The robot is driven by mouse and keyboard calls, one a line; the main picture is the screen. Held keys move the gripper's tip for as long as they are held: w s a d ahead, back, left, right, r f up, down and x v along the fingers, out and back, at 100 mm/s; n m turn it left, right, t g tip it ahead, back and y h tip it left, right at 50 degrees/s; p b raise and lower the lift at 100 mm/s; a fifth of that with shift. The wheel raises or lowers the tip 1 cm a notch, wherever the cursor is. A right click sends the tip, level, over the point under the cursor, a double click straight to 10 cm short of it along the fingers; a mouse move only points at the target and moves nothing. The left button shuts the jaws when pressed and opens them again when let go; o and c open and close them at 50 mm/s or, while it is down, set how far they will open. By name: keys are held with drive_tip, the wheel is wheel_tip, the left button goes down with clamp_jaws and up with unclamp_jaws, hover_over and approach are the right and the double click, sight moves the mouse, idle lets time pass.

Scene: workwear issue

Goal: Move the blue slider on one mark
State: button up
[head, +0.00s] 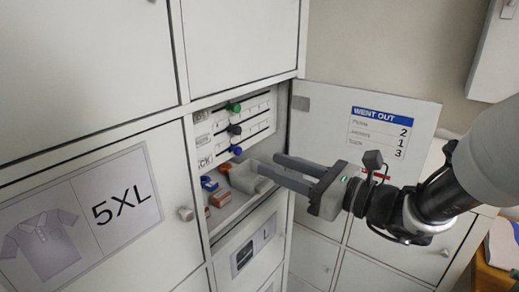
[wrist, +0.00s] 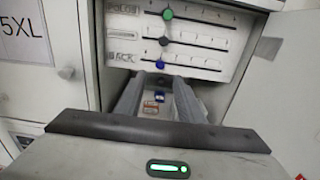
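The blue slider (head: 236,150) is the lowest of three on a white panel (head: 262,122) inside the open compartment. In the wrist view the blue slider (wrist: 66,72) sits near the left end of its track. A green slider (head: 234,107) is on the top row and a dark slider (head: 235,129) on the middle row. My gripper (head: 262,170) reaches into the compartment below and in front of the panel, apart from the blue slider. Its fingers also show in the wrist view (wrist: 158,88), spread with a gap between them and nothing clearly held.
Blue and orange items (head: 220,198) lie on the compartment floor. An open door (head: 350,150) with a "WENT OUT" sheet stands at the right. A closed 5XL door (head: 100,210) is at the left.

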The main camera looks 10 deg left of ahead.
sight(240, 152)
drive_tip(key=x, duration=0.8)
drive_tip(key=shift+w+a, duration=0.1)
drive_tip(key=shift+a, duration=0.1)
clamp_jaws()
